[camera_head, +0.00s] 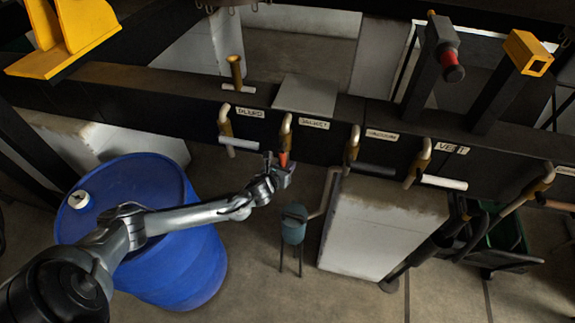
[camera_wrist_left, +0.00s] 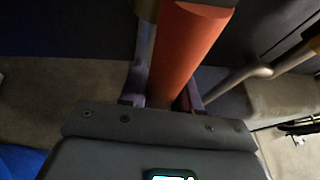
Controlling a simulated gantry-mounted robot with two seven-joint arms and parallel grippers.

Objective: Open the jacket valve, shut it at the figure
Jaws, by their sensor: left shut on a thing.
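The jacket valve (camera_head: 286,135) is on the dark beam beside the "JACKET" label (camera_head: 314,123). Its orange-red handle (camera_head: 283,159) points down toward the floor. My left gripper (camera_head: 282,177) is shut on this handle. In the left wrist view the orange handle (camera_wrist_left: 188,50) runs up from between the fingers (camera_wrist_left: 163,92). The fingers hide its lower end. I cannot read any flow or figure from these views. My right gripper is not in view.
Valves with white handles stand left (camera_head: 241,143) and right (camera_head: 444,183) of the jacket valve. A dark-handled vacuum valve (camera_head: 351,150) is between. A small blue-grey pot (camera_head: 294,225) and white block (camera_head: 380,228) stand below.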

